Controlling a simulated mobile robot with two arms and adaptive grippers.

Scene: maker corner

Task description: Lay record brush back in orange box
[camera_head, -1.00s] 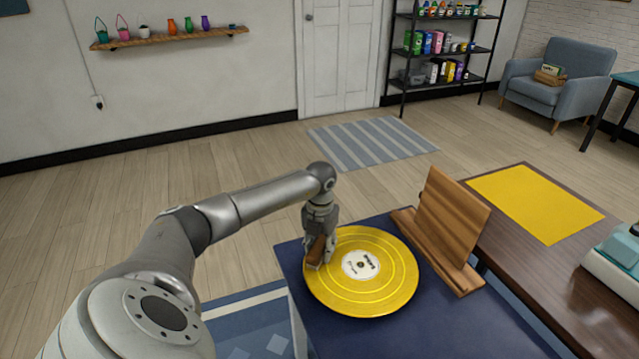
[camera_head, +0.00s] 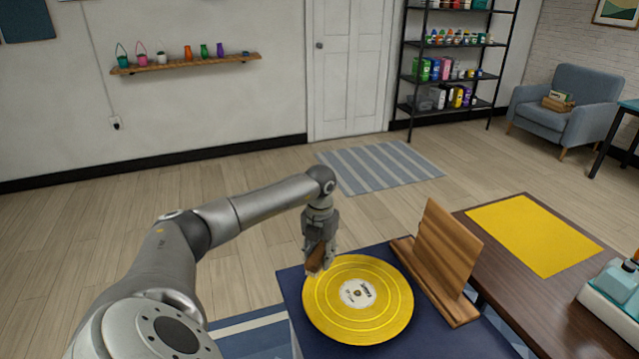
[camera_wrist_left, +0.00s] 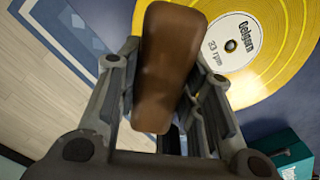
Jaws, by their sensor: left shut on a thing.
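The record brush (camera_head: 315,262), a brown wooden block, is in my left gripper (camera_head: 319,255). It sits at the left edge of the yellow record (camera_head: 385,318); I cannot tell whether it touches the record. In the left wrist view the brush (camera_wrist_left: 168,68) lies lengthwise between the two fingers of my left gripper (camera_wrist_left: 165,90), and the yellow record (camera_wrist_left: 275,65) is behind it at the upper right. The left gripper is shut on the brush. No orange box shows in these frames. My right gripper is not in view.
The record lies on a dark blue table (camera_head: 440,335). A wooden stand (camera_head: 446,248) is right of it. A brown table (camera_head: 555,292) with a yellow mat (camera_head: 532,233) is further right. A teal thing (camera_wrist_left: 285,146) shows in the wrist view's lower right corner.

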